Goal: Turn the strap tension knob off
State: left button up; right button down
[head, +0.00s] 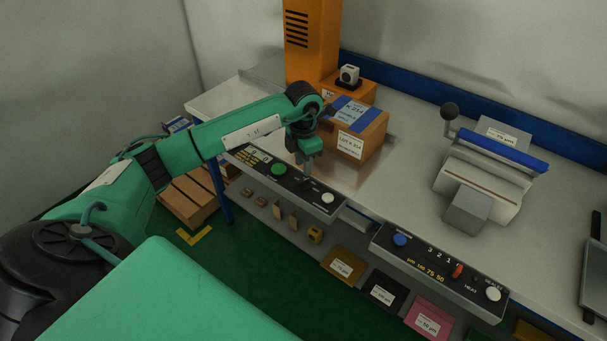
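My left gripper (304,168) points down over the left control panel (252,160), beside the boxed carton. Its fingertips are close to a small dark control on that panel, and I cannot tell whether they touch it or are open or shut. The panel also carries a green round button (279,169) and a white round knob (327,198). The panel's lettering is too small to read, so I cannot tell which control is the strap tension knob or how it is set. My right gripper is not in view.
A carton (358,132) with a blue strip stands behind the gripper, by an orange machine (313,40). A right panel (435,268) has a blue knob, a red control and a white knob. A sealer (490,175) stands at right. The bench between carton and sealer is clear.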

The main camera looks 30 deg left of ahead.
aim_at(304, 184)
pick_arm(q)
notch_tip(304, 184, down, 6)
jog(key=shift+f+p, duration=0.1)
jog(key=shift+p, duration=0.35)
jog(key=shift+c, duration=0.4)
grip_shut()
